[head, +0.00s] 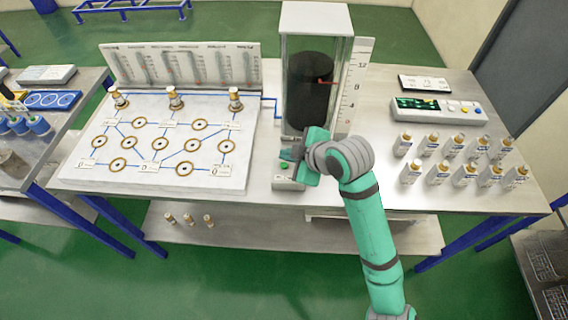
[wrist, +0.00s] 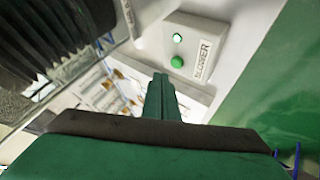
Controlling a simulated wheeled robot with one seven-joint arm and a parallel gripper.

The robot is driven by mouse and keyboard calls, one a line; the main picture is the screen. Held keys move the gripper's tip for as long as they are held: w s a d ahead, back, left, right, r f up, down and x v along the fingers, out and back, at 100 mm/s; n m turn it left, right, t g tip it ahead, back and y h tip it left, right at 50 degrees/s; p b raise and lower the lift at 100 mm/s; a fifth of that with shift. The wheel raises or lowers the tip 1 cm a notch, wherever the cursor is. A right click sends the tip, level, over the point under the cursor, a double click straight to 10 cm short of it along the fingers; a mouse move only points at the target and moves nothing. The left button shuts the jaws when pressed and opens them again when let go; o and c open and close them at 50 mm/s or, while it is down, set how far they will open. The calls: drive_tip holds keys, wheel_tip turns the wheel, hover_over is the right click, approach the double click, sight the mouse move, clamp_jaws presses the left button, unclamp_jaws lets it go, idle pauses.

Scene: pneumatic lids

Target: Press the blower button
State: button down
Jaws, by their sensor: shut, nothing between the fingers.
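The blower box (wrist: 180,50) is a pale box with a label reading BLOWER in the wrist view. It carries a green button (wrist: 177,61) and a small lit white-green lamp (wrist: 178,39). My gripper (wrist: 160,78) is shut and empty, its fingertips just below and left of the button in the picture. Whether they touch the box I cannot tell. In the head view my gripper (head: 295,158) is over the blower box (head: 288,184) at the table's front edge, and it hides the button there.
A clear column with a black bellows (head: 309,92) stands just behind my gripper. A white board with brass rings (head: 158,143) lies to the left. Several small bottles (head: 452,160) and a control panel (head: 438,109) stand to the right. A lower shelf (head: 260,234) holds three small fittings.

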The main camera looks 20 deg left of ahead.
wheel_tip(320, 180, up, 4)
drive_tip(key=shift+f, duration=0.1)
idle(0.4)
